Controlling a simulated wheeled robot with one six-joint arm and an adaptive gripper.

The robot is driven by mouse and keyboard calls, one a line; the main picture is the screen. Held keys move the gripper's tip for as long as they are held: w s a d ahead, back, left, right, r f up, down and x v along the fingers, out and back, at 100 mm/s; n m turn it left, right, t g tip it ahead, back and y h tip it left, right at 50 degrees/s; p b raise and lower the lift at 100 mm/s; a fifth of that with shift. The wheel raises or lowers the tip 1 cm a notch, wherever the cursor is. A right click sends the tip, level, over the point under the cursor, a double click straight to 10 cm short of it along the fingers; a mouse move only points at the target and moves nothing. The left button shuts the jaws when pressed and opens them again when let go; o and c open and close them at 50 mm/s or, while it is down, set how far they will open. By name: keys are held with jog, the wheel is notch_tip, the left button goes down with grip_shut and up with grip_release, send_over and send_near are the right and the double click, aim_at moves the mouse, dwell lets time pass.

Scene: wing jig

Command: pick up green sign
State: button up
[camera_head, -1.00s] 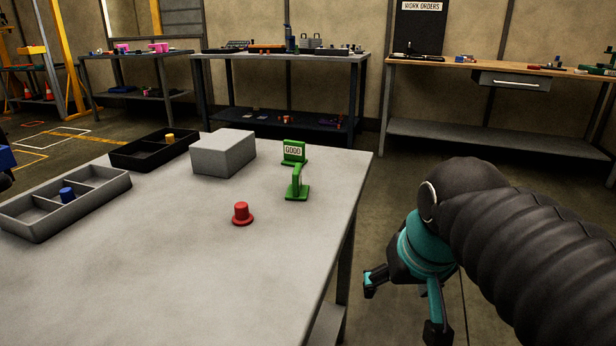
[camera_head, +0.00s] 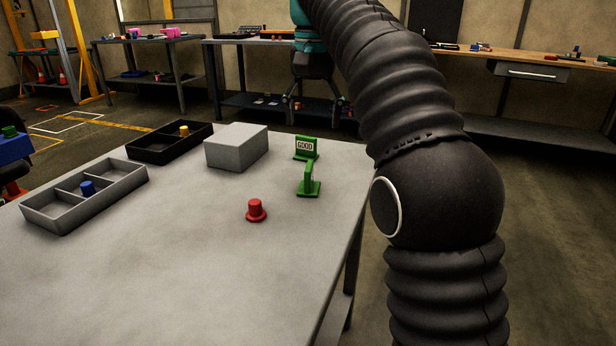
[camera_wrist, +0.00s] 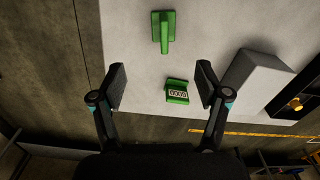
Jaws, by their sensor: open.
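The green sign (camera_head: 306,148) with a white "GOOD" label stands near the far right edge of the grey table. A green bracket-like piece (camera_head: 309,182) on a flat base stands just in front of it. In the wrist view the sign (camera_wrist: 177,91) lies between and beyond my open fingers, with the green piece (camera_wrist: 163,30) above it in the picture. My gripper (camera_head: 316,104) is open and empty, raised beyond the table's far edge. It also shows in the wrist view (camera_wrist: 160,85). Nothing touches the sign.
A grey box (camera_head: 237,148) stands left of the sign. A red knob-like piece (camera_head: 256,210) is nearer the front. A black tray (camera_head: 150,150) and a grey divided tray (camera_head: 115,195) lie at left. The table's front middle is clear.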

aim_at(309, 165)
jog(key=f+b, duration=0.1)
jog(key=f, duration=0.8)
jog(key=f+b, duration=0.1)
jog(key=f, duration=0.3)
jog(key=shift+w+a+f+b, duration=0.3)
jog(key=shift+f+b, duration=0.05)
grip_shut()
